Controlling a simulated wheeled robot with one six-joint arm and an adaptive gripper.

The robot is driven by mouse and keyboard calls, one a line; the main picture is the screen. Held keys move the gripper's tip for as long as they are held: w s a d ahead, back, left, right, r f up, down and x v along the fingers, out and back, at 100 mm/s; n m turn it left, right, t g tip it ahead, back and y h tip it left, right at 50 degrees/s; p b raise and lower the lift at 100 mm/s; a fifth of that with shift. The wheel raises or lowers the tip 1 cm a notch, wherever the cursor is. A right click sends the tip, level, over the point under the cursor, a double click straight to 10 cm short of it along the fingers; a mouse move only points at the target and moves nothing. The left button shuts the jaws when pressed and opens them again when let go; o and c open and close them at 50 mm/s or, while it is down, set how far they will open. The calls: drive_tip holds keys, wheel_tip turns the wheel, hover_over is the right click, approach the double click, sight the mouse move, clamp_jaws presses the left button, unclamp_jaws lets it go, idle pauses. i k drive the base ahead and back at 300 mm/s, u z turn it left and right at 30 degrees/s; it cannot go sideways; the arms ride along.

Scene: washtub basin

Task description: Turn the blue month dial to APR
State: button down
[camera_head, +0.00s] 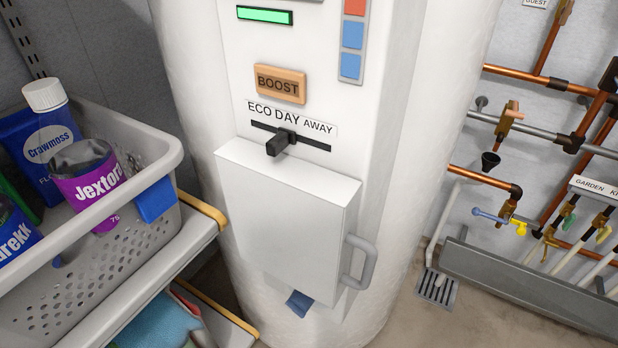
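No month dial with readable month names shows in the head view. A closed white box or cover (283,225) with a grey handle (357,262) on its right side sits on the front of the white cylinder (420,120). A small dark blue piece (299,303) sticks out below the box; I cannot tell what it is. Whatever is inside the box is hidden. My gripper is not in view.
Above the box are a black slider (281,143) marked ECO, DAY, AWAY and an orange BOOST button (279,84). A grey basket (110,270) with bottles stands on a shelf at left. Copper pipes and valves (508,208) line the right wall. Floor shows at lower right.

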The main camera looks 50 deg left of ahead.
sight(299, 303)
drive_tip(key=u, duration=1.05)
drive_tip(key=i, duration=0.1)
drive_tip(key=u, duration=0.95)
drive_tip(key=k, duration=0.4)
drive_tip(key=u, duration=1.4)
